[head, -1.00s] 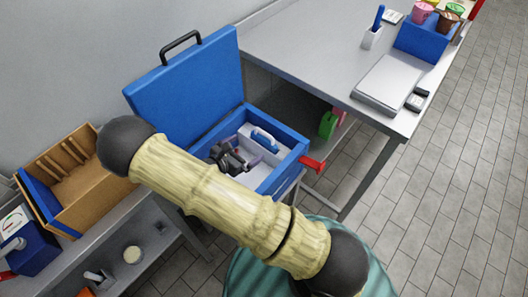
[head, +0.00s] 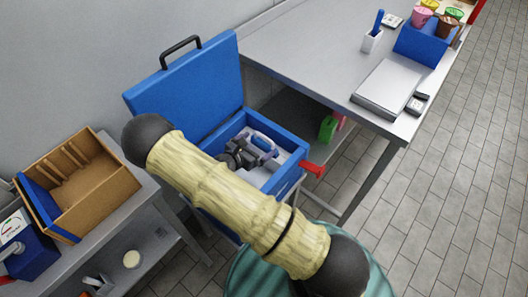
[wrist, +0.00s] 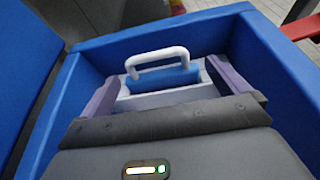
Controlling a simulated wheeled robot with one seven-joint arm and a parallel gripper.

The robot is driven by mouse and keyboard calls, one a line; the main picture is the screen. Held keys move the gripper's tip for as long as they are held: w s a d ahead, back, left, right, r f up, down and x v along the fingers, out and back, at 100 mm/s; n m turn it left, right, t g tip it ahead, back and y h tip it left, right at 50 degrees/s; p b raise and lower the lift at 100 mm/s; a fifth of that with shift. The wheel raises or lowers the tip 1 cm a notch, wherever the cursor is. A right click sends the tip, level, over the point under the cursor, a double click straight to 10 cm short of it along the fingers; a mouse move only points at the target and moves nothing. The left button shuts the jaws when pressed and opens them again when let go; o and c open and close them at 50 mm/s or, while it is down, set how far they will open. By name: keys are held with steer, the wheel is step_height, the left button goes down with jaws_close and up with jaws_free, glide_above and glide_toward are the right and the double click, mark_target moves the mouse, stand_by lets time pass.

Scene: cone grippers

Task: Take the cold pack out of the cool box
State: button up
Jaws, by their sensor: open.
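The blue cool box (head: 289,172) stands with its lid (head: 190,85) raised. Inside is the cold pack (head: 264,141), blue with a white loop handle, near the far side. My gripper (head: 259,151) is inside the box opening, right by the cold pack and partly covering it. In the wrist view the cold pack (wrist: 163,76) shows between the two purple-lined fingers of my open gripper (wrist: 166,85), its handle up. I cannot tell whether either finger touches it. The box walls (wrist: 285,85) surround the gripper, and the pack's lower part is hidden.
A wooden tray (head: 100,195) sits on the shelf unit at left. A grey table (head: 310,60) at right holds a flat silver device (head: 387,88) and a blue cup holder (head: 421,45). A red part (head: 313,168) sticks out of the box's right side.

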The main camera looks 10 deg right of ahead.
steer(key=shift+w+x, duration=0.2)
steer(key=shift+x, duration=2.4)
steer(key=shift+a, duration=0.15)
steer(key=c, duration=1.5)
steer(key=shift+o, duration=0.2)
steer(key=shift+r, duration=0.1)
step_height(320, 180, up, 18)
steer(key=p, duration=0.1)
steer(key=shift+p, duration=0.35)
